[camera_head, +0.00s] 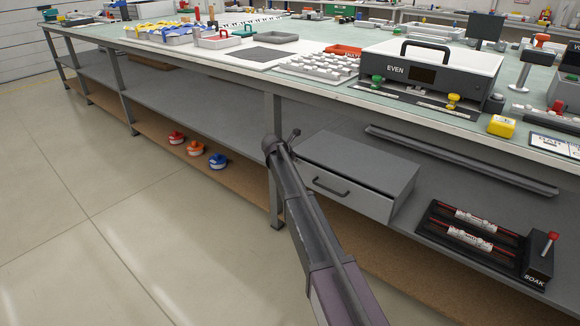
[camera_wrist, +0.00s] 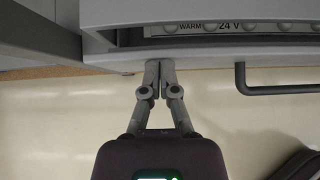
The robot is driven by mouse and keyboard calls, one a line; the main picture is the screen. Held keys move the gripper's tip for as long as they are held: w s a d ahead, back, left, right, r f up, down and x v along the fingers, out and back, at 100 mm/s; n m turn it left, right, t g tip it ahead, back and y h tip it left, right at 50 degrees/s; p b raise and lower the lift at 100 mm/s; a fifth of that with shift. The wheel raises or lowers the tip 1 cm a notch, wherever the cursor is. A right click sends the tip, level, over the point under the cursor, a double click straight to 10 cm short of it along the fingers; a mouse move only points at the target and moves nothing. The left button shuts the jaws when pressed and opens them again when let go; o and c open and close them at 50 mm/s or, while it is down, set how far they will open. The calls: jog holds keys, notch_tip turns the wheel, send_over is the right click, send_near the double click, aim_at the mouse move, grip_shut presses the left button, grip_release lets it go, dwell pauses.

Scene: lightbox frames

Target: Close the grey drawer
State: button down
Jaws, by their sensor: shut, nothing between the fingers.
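The grey drawer (camera_head: 345,193) is in a low grey cabinet on the shelf under the workbench. Its front stands a little out from the cabinet and carries a dark bar handle (camera_head: 330,187). In the wrist view the drawer front (camera_wrist: 215,58) crosses the upper part, with the handle (camera_wrist: 280,91) to the right; a gap behind the front shows a label strip reading WARM and 24 V (camera_wrist: 205,28). My gripper (camera_wrist: 158,66) is shut and empty, its fingertips at the drawer front, left of the handle; contact is hard to tell. My arm partly covers the drawer's left side in the head view.
A bench leg (camera_head: 275,180) stands just left of the drawer. A black rack marked SOAK (camera_head: 510,262) is on the shelf to the right, and a long grey bar (camera_head: 460,160) lies behind. The floor (camera_head: 150,225) in front is clear.

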jog(key=shift+w+d, duration=0.7)
jog(key=shift+w, duration=0.25)
jog(key=shift+w+d, duration=0.1)
jog(key=shift+w, duration=0.15)
jog(key=shift+w+r, duration=0.1)
jog(key=shift+s+a, duration=0.25)
jog(key=shift+s, duration=0.1)
jog(key=s+a+f+p+v, duration=0.1)
jog(key=f+p+v, duration=0.1)
jog(key=p+v, duration=0.5)
jog(key=v, duration=0.6)
jog(key=shift+s, duration=0.2)
jog(key=shift+d+f, duration=0.1)
jog(key=shift+f, duration=0.05)
